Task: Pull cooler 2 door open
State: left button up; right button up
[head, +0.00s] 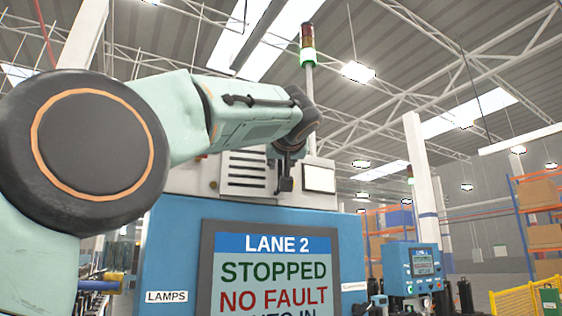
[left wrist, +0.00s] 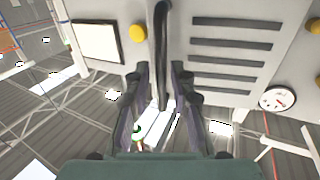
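The cooler door is a pale grey panel (head: 246,164) with dark slots, above the blue lane 2 cabinet; it looks closed. It also shows in the left wrist view (left wrist: 235,88), which is turned upside down. A dark bar handle (left wrist: 161,40) stands out along the panel's edge there. My left gripper (head: 287,172) is at the panel's right side in the head view. In the left wrist view its fingers (left wrist: 160,70) are apart, one on each side of the handle, with gaps visible. My right gripper is not in view.
The blue cabinet (head: 176,240) carries a lane 2 screen (head: 272,272) reading stopped, no fault. A signal tower (head: 308,55) with a green light rises behind my arm. A yellow knob (left wrist: 137,33) and a round gauge (left wrist: 277,98) flank the handle and slots.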

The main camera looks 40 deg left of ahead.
pick_arm(q)
jog(key=shift+d, duration=0.1)
jog(key=shift+c, duration=1.4)
jog(key=shift+s+r, duration=0.1)
jog(key=shift+s, duration=0.2)
grip_shut()
jog(key=shift+w, duration=0.15)
